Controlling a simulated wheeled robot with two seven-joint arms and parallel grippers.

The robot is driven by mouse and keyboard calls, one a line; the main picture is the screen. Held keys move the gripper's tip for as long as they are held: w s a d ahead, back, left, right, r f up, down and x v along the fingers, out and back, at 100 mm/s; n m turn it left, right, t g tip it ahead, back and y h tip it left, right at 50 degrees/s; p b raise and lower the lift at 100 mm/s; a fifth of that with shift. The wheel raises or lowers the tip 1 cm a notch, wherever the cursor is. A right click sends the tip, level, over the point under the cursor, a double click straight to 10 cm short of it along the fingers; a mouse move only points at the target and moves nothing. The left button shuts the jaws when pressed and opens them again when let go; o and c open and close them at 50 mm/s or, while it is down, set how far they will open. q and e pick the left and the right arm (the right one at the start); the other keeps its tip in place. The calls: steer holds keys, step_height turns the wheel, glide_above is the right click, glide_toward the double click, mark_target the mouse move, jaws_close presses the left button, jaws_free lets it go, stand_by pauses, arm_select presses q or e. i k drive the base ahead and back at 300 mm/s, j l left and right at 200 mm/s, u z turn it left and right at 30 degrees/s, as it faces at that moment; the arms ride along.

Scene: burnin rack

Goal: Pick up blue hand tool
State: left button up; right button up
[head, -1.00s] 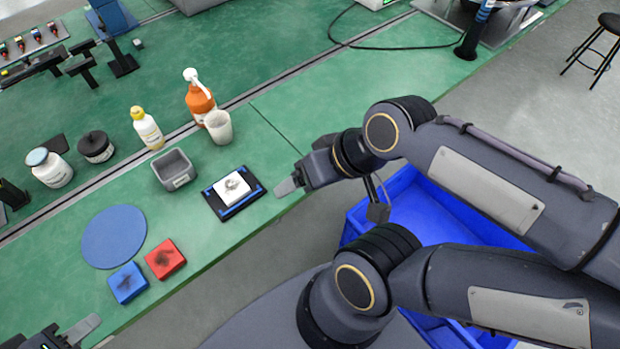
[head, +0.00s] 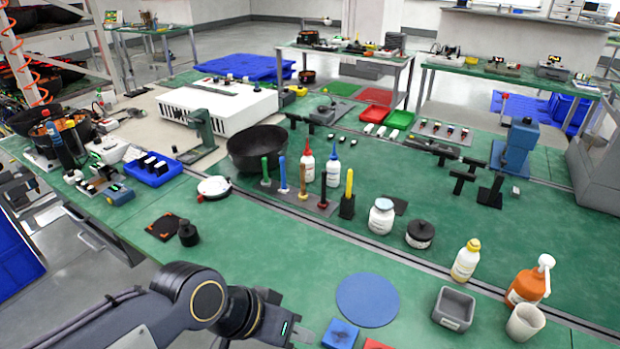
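A blue-handled hand tool (head: 282,174) stands upright in a dark rack (head: 312,204) on the green bench, in the middle of the head view. Beside it in the row stand a green tool (head: 265,171), an orange-brown tool (head: 303,181) and a dark one with a red top (head: 323,188). My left gripper (head: 306,336) is low at the bottom edge, well in front of the rack and apart from it. Its fingers are small and partly cut off, so I cannot tell whether they are open. My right gripper is not in view.
A black bowl (head: 257,150) stands behind left of the rack, two white bottles (head: 332,170) behind it. A yellow tool in a black holder (head: 348,197) is to the right. A blue disc (head: 367,300) and blue block (head: 340,335) lie near my gripper.

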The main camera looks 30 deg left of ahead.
mark_target(284, 189)
steer(key=j+z, duration=0.2)
steer(key=j, duration=0.6)
steer(key=k+j+z, duration=0.2)
steer(key=j, duration=0.6)
steer(key=i, duration=0.1)
